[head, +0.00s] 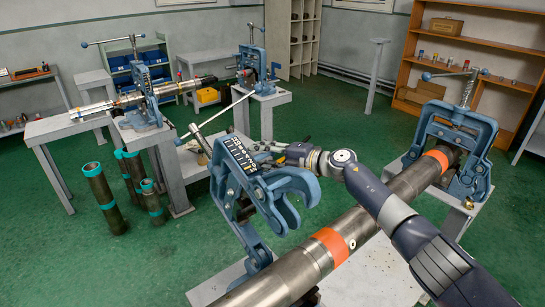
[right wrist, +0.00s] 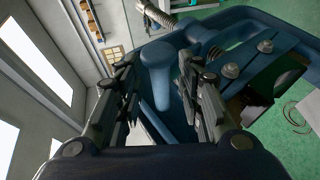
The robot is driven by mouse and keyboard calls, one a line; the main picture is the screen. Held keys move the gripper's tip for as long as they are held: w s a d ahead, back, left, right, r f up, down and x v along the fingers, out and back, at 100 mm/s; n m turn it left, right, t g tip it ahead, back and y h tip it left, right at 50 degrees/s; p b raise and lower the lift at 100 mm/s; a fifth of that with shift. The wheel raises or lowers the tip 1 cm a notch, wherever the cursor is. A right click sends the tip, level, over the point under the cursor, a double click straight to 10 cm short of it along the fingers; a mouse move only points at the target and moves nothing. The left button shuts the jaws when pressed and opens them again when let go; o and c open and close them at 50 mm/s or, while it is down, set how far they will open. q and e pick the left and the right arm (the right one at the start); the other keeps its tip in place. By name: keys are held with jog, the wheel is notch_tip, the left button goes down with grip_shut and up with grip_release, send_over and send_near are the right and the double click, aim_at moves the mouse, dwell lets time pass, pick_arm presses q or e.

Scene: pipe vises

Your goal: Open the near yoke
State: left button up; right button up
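The near yoke (head: 243,180) is a blue frame with a hooked end. It is tilted over, with its hook (head: 292,188) raised above the grey pipe (head: 300,268). Its screw and long T-handle (head: 215,118) point up and left. My right gripper (head: 266,154) is at the upper, far side of this yoke. In the right wrist view my right gripper (right wrist: 165,105) has its fingers spread, with a rounded blue bar (right wrist: 157,75) of the yoke between them. I cannot tell whether they touch it. My left gripper is not in view.
The far vise's yoke (head: 455,140) stands upright around the same pipe by an orange band. More vises with a pipe (head: 145,92) stand at the back left. Short upright pipes (head: 100,190) stand on the green floor. Shelves line the walls.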

jog(key=v, duration=1.2)
